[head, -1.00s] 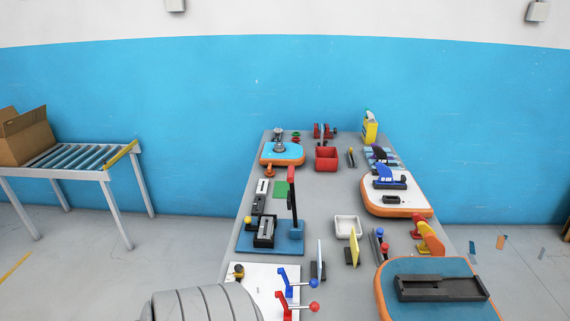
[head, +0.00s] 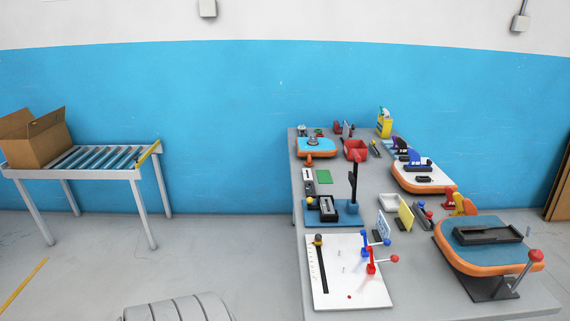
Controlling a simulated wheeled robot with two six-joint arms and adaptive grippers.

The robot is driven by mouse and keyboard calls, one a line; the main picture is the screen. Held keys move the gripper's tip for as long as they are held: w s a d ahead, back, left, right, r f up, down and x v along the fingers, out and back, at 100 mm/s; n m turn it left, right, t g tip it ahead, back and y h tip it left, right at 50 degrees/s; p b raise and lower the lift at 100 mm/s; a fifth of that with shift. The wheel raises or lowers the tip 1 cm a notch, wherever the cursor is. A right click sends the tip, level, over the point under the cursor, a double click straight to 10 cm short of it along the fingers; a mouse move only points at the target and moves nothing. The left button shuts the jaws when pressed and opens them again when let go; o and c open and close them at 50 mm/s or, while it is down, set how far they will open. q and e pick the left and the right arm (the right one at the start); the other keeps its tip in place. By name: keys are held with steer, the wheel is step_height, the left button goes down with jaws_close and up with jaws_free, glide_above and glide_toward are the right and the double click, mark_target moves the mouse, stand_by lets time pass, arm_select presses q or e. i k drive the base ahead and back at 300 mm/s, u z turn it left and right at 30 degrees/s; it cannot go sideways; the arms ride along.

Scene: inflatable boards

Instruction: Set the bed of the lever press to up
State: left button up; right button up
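What looks like the lever press stands on a blue base (head: 345,217) on the left half of the table. It has a dark upright lever (head: 353,187) with a red end (head: 356,156). A dark bed with a grey inset (head: 325,206) lies to the left of the lever, with a small yellow knob (head: 312,201) at its left end. The bed's height is too small to tell. Neither of my grippers is in view.
A grey table (head: 405,285) carries the press. A white board (head: 345,290) with blue and red levers lies in front of it. An orange-edged blue board (head: 475,255) is at the right.

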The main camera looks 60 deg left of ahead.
mark_target(309, 201)
steer(key=u, duration=1.2)
